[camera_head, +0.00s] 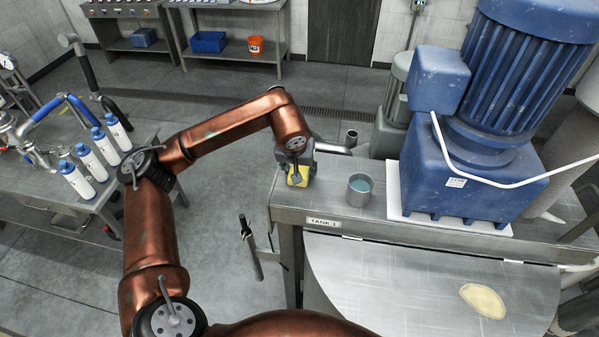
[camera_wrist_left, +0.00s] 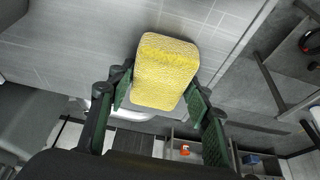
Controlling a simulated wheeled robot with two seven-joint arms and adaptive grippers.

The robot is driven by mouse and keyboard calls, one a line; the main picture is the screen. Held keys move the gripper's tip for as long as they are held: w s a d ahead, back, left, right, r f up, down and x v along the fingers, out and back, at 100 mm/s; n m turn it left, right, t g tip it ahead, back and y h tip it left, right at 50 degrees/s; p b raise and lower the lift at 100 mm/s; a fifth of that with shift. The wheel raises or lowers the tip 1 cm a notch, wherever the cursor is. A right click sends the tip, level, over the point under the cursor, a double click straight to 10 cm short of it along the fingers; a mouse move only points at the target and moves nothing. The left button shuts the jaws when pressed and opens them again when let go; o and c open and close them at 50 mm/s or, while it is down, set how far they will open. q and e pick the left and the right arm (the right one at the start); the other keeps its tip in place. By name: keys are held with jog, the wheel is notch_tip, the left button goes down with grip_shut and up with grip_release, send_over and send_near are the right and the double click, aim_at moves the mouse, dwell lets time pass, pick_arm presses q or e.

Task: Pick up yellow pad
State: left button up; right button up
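The yellow pad (camera_head: 298,176) is at the far left corner of the steel tank top (camera_head: 322,203). My left gripper (camera_head: 299,163) reaches down over it from the end of my copper arm. In the left wrist view the pad (camera_wrist_left: 166,72) sits between the two green-lined fingers (camera_wrist_left: 160,98), which close on its opposite sides. I cannot tell whether the pad's underside touches the steel. My right gripper is not in view.
A metal cup with bluish liquid (camera_head: 359,189) stands just right of the pad. A large blue motor (camera_head: 470,130) stands farther right. A tan patch (camera_head: 483,300) lies on the front lid. White bottles (camera_head: 92,163) stand on the left bench.

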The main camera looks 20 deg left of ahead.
pick_arm(q)
jog(key=shift+s+f, duration=0.1)
jog(key=shift+f, duration=0.05)
jog(key=c, duration=0.6)
jog(key=shift+d, duration=0.1)
jog(key=shift+r+p, duration=0.3)
jog(key=shift+r, duration=0.3)
notch_tip(320, 180, up, 3)
jog(key=shift+b, duration=0.95)
jog(key=s+r+b, duration=0.1)
jog(key=s+r, duration=0.2)
jog(key=s, duration=0.1)
jog(key=s+r+b, duration=0.1)
jog(key=s+r, duration=0.2)
jog(key=s, duration=0.2)
jog(key=s+r+b, duration=0.1)
jog(key=s+r, duration=0.2)
jog(key=s, duration=0.1)
jog(key=shift+s+d+r, duration=0.25)
jog(key=shift+s+d, duration=0.15)
